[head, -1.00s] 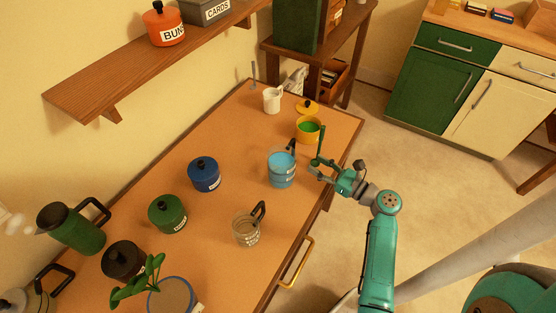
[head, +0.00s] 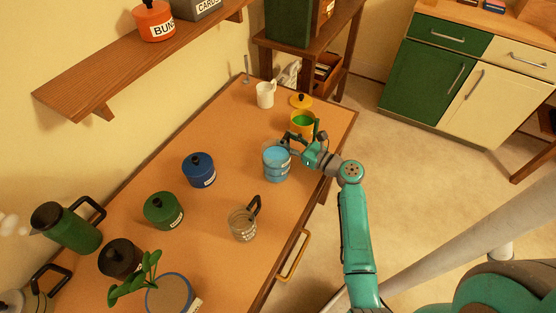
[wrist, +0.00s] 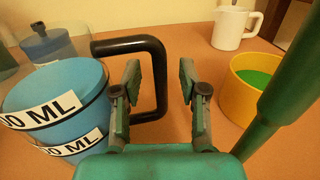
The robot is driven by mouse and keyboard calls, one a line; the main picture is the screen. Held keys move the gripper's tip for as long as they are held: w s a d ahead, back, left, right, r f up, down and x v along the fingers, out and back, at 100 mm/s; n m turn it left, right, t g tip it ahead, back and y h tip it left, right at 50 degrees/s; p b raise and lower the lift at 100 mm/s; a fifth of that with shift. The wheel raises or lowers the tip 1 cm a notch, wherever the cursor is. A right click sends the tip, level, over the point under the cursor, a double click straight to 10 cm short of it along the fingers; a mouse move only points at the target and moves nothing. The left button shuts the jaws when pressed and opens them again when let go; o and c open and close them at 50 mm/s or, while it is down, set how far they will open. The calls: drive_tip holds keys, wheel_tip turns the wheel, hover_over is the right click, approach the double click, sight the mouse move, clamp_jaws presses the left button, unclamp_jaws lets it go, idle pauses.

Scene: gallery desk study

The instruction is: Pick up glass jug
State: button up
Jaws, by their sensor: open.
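A glass jug (head: 276,164) with blue contents stands upright on the orange-brown desk. In the wrist view the jug (wrist: 55,105) is at the left, with "ML" labels and a black handle (wrist: 158,75) pointing toward my gripper. My gripper (head: 301,143) is at the jug's right side in the head view and hides most of the handle there. In the wrist view my gripper (wrist: 159,85) is open, with the handle's upright part showing between its fingers. I cannot tell whether either finger touches it. A second, clear jug (head: 242,225) with a black handle stands nearer the front.
A yellow pot (head: 294,125) with green contents stands close behind my gripper, its yellow lid (head: 301,101) beyond. Blue (head: 199,170) and green (head: 163,211) lidded pots stand left. Desk between the two jugs is clear.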

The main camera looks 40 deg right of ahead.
clamp_jaws()
idle(0.4)
wheel_tip(320, 180, up, 18)
idle(0.5)
idle(0.3)
